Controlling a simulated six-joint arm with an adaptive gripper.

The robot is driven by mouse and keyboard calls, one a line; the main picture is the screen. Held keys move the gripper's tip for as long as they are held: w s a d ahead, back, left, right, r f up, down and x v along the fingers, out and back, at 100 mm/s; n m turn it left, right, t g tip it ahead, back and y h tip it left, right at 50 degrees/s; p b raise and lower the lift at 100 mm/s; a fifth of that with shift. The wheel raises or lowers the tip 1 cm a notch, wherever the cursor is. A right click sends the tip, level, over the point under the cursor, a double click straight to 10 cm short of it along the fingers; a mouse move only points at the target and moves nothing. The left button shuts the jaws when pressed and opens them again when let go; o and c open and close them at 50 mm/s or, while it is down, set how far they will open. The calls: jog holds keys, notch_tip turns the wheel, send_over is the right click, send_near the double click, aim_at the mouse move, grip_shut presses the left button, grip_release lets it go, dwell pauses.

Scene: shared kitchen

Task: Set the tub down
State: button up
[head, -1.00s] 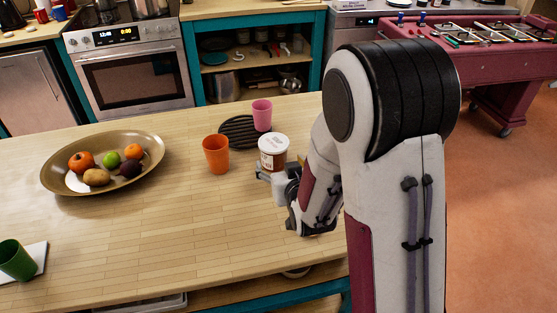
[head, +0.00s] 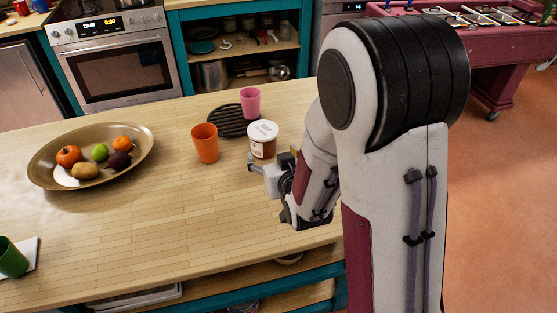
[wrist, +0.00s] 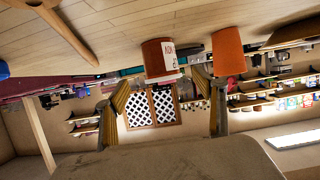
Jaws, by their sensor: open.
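The tub (head: 262,146) is brown with a white lid and a white label. It stands upright on the wooden table, right of the orange cup. In the wrist view, which is upside down, the tub (wrist: 157,58) appears between the orange cup and the left finger's side. My gripper (head: 270,163) is open on the near side of the tub. In the wrist view the two fingers of my gripper (wrist: 162,95) are spread wide with nothing held between them. The tub looks apart from the fingers, though the exact gap is hard to tell.
The orange cup (head: 205,144) is close left of the tub. A pink cup (head: 250,102) and a black round trivet (head: 226,121) lie behind. A fruit platter (head: 48,178) and a green cup (head: 12,258) are at left. The table's front middle is clear.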

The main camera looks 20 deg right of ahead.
jog(key=shift+r, duration=0.1)
jog(key=s+r+g, duration=0.2)
jog(key=s+r, duration=0.2)
jog(key=s, duration=0.6)
jog(key=s+r+g, duration=0.3)
jog(key=s+r, duration=0.1)
jog(key=s, duration=0.7)
jog(key=s+r+g, duration=0.2)
jog(key=s+r, duration=0.2)
jog(key=s, duration=0.6)
jog(key=shift+s+d+r+g, duration=0.2)
jog(key=shift+s+d+g, duration=0.1)
jog(key=shift+g, duration=0.1)
